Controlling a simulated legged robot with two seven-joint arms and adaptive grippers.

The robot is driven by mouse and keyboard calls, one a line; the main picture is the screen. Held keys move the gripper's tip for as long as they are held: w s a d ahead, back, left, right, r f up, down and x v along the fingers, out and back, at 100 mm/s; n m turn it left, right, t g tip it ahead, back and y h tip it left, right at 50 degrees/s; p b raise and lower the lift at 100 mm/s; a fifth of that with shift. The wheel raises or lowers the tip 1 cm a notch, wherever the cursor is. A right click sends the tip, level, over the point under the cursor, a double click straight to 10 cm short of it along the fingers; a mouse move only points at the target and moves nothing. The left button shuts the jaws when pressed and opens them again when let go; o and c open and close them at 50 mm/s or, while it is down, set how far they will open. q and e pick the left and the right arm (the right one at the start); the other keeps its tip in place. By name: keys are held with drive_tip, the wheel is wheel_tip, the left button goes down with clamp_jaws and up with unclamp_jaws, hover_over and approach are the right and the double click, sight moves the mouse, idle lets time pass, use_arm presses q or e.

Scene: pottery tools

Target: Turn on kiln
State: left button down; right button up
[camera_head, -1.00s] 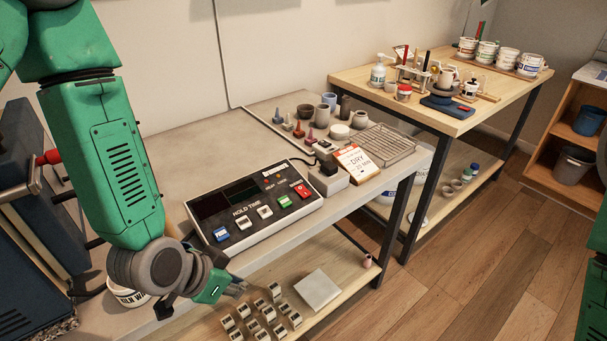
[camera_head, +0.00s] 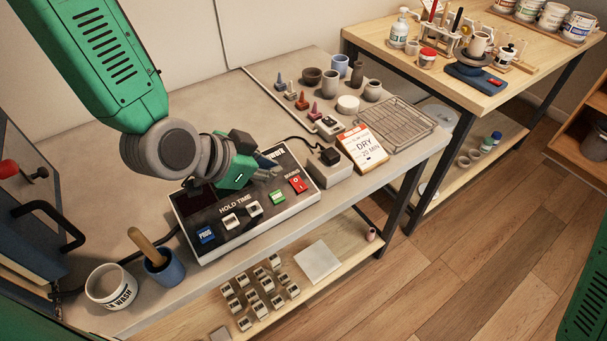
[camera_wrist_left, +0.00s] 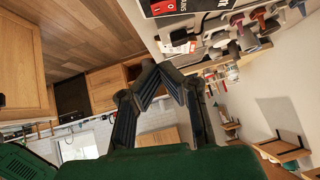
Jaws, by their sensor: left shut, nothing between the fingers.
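The kiln controller (camera_head: 212,243) is a box with a dark face on the grey table, in the middle of the head view. It has a blue PROG button (camera_head: 206,235), two white buttons, a green button (camera_head: 277,197) and a red rocker switch (camera_head: 297,184) at its right. My left gripper (camera_head: 274,171) is shut and empty above the controller, left of the red switch and apart from it. It covers much of the controller's display. The left wrist view shows the shut fingers (camera_wrist_left: 160,77) and the red switch (camera_wrist_left: 166,7) at the top. My right gripper is out of view.
A power block (camera_head: 330,172) with a plug and an orange-white DRY card (camera_head: 362,147) stand right of the controller. A wire rack (camera_head: 405,128) and small pots lie behind. A blue cup (camera_head: 166,272) and a white bucket (camera_head: 110,287) stand at the front left.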

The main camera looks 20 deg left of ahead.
use_arm(q)
hover_over(305, 187)
drive_tip(key=s, duration=0.2)
drive_tip(key=f, duration=0.7)
drive_tip(key=shift+a+p, duration=0.3)
drive_tip(key=f, duration=0.3)
drive_tip(key=shift+w+f, duration=0.15)
drive_tip(key=shift+w, duration=0.1)
drive_tip(key=shift+a+f, duration=0.2)
drive_tip(key=shift+f, duration=0.2)
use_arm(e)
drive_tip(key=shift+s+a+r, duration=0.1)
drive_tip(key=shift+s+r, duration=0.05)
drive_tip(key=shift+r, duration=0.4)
use_arm(q)
drive_tip(key=shift+f, duration=0.2)
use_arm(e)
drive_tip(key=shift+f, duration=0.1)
use_arm(q)
drive_tip(key=shift+r, duration=0.2)
